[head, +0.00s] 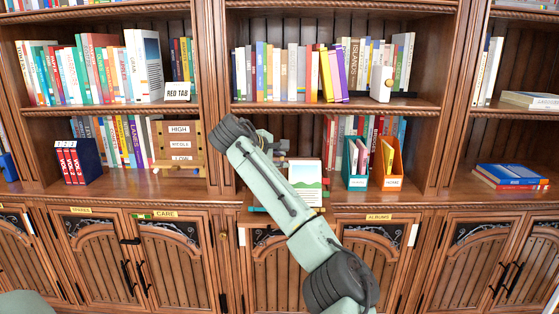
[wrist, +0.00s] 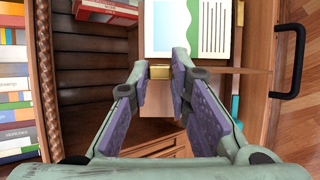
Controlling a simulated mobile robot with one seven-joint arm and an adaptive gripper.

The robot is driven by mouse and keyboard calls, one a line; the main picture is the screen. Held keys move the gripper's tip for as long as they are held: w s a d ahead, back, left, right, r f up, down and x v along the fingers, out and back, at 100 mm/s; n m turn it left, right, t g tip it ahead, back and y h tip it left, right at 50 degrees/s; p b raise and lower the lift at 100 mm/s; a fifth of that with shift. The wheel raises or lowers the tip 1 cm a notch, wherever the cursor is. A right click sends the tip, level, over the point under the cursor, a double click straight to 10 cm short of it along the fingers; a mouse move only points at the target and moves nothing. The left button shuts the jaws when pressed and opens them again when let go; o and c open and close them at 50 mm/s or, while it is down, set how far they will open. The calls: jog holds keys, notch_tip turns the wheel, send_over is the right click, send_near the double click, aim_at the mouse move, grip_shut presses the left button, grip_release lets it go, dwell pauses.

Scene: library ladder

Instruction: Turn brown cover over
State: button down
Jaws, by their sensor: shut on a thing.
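In the wrist view, my gripper (wrist: 160,80) points at a small brass-coloured tab (wrist: 158,71). The two purple-padded fingers are shut on this tab from either side. A flat brown wooden panel (wrist: 222,70), which looks like the brown cover, runs right from the tab, just below a white card with a green hill. The fingers hide part of the panel, and I cannot tell its full outline or which face shows. In the head view my arm crosses the central bay and hides most of this spot.
The hill picture (head: 306,180) stands on the middle shelf. Teal and orange file holders (head: 387,165) stand to its right. A wooden HIGH/MIDDLE/LOW rack (head: 178,142) stands to the left. In the wrist view, books (wrist: 15,100) line the left and a black handle (wrist: 292,60) juts in at right.

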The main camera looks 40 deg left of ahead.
dwell(0.4)
jog(key=c, duration=1.8)
grip_release()
jog(key=shift+o, duration=0.2)
jog(key=v, duration=1.2)
